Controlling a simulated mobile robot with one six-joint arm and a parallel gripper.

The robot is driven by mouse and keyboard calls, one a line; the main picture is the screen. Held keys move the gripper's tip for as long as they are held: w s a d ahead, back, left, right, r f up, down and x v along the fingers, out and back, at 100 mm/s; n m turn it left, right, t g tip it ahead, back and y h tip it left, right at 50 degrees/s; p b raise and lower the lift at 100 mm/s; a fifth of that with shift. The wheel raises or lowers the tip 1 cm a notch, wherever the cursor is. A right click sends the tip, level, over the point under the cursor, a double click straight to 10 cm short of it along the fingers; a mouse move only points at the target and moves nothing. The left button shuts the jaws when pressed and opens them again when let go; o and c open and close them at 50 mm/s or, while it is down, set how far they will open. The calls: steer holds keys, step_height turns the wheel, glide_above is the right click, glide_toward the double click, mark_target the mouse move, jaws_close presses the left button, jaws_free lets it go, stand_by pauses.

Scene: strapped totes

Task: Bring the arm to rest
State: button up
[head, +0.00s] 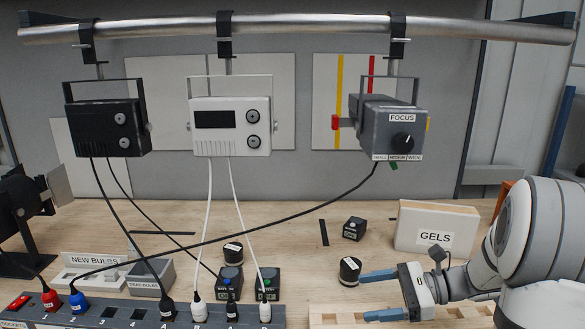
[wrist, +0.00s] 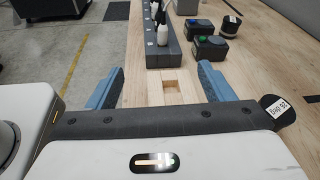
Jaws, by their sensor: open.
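My gripper (head: 381,295) is at the lower right of the head view, low over the front of the table, with its blue fingers pointing left. In the wrist view my gripper (wrist: 160,84) shows its two fingers spread wide apart with nothing between them. A pale wooden slotted board (head: 340,322) lies below it at the table's front edge. A black round can with a white label (head: 349,270) stands close beside the upper finger; I cannot tell whether they touch. My arm reaches in from the right.
A socket strip (head: 107,315) with several plugs runs along the front left. Small black boxes with a green (head: 267,283) and a blue button (head: 229,283) stand near it. A GELS box (head: 436,228) stands behind my gripper. Three lamps hang from a pipe (head: 300,29), their cables crossing the table.

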steer(key=s+a+f+n+h, duration=0.1)
steer(key=s+f+n+h, duration=0.1)
steer(key=s+n+h, duration=1.3)
steer(key=n, duration=0.3)
steer(key=shift+a+f+t+b, duration=0.15)
steer(key=shift+a+t+b, duration=0.25)
